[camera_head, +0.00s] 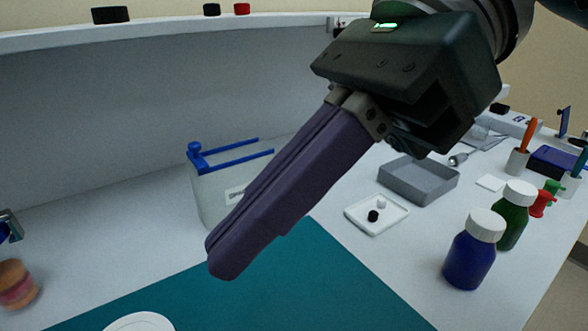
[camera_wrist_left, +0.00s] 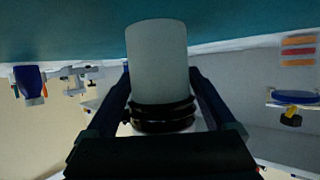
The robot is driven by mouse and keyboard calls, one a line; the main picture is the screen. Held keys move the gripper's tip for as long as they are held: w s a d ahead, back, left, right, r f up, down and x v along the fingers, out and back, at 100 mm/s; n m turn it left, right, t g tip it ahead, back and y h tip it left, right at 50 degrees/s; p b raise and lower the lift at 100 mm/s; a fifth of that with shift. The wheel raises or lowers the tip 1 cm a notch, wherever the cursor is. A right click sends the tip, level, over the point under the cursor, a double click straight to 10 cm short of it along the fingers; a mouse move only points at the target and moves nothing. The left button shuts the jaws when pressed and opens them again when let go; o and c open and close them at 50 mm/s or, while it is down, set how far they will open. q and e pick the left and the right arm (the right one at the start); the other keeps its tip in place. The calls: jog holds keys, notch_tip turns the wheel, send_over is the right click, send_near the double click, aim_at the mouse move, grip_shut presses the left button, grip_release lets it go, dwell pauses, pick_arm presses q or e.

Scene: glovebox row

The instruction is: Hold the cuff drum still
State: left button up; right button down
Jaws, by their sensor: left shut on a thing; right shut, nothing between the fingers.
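In the left wrist view a pale grey cylinder with black ribbed rings at one end, which I take for the cuff drum (camera_wrist_left: 157,55), stands between the two dark fingers of my left gripper (camera_wrist_left: 160,88). That gripper is shut on it. Neither the drum nor the left gripper can be made out in the head view. My right gripper (camera_head: 228,258) fills the middle of the head view, its long purple fingers together and empty. It hangs above the bench and hides part of a clear box with blue edges (camera_head: 212,192).
A teal mat (camera_head: 330,285) covers the front of the bench. To the right are a grey tray (camera_head: 418,186), a small white tray (camera_head: 362,216), a blue bottle (camera_head: 470,262) and a green bottle (camera_head: 512,226). A pink-brown round object (camera_head: 16,285) stands at far left.

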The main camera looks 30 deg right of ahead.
jog(key=d+r, duration=0.1)
jog(key=s+r, duration=0.1)
jog(key=r, duration=0.1)
jog(key=shift+s+d, duration=0.2)
jog(key=shift+d, duration=0.15)
pick_arm(q)
jog(key=o, duration=1.2)
jog(key=shift+s+a, duration=0.1)
